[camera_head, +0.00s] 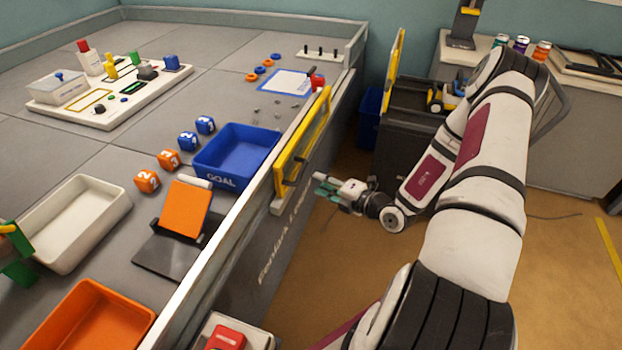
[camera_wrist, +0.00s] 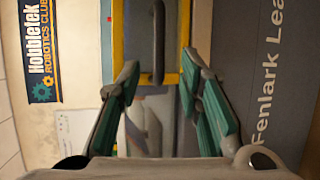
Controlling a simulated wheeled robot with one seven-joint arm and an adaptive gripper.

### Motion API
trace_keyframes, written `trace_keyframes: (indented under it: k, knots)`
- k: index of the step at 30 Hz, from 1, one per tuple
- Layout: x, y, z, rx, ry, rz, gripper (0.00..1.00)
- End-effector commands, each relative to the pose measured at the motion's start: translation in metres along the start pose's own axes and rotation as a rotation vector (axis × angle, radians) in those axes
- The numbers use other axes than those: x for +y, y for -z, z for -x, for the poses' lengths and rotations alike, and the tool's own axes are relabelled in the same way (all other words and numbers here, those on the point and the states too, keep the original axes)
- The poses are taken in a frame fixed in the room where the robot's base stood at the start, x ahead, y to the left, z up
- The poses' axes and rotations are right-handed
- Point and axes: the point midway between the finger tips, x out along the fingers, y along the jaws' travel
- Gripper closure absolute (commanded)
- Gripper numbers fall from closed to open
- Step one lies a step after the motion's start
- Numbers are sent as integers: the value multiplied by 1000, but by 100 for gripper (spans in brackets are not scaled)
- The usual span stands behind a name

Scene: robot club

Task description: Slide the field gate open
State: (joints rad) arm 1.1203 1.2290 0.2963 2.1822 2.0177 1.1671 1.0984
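The field gate (camera_head: 302,143) is a yellow-framed, clear panel mounted on the side wall of the raised field, beside the blue goal tray. Its dark bar handle (camera_head: 294,175) is on the side facing the aisle. In the wrist view the handle (camera_wrist: 158,42) stands upright in the picture, in front of the panel between the yellow frame edges. My gripper (camera_head: 325,187) is just to the right of the gate's near end, fingers pointing at it. In the wrist view my gripper (camera_wrist: 161,70) is open, its green-padded fingers on either side of the handle's line. The handle appears beyond the fingertips; contact is not visible.
The grey field wall (camera_head: 268,232) runs along the aisle. A blue goal tray (camera_head: 237,152) and an orange panel on a stand (camera_head: 184,207) sit inside it. A dark cart (camera_head: 405,145) stands beyond my arm. The floor (camera_head: 335,255) beside the wall is clear.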

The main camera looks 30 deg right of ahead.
Motion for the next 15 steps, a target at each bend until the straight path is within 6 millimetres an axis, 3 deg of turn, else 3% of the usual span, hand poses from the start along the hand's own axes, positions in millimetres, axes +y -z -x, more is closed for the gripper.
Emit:
trace_keyframes:
  k: [6,15]
  knots:
    - [0,0,22,1,0,0,67]
    - [0,0,26,1,0,0,67]
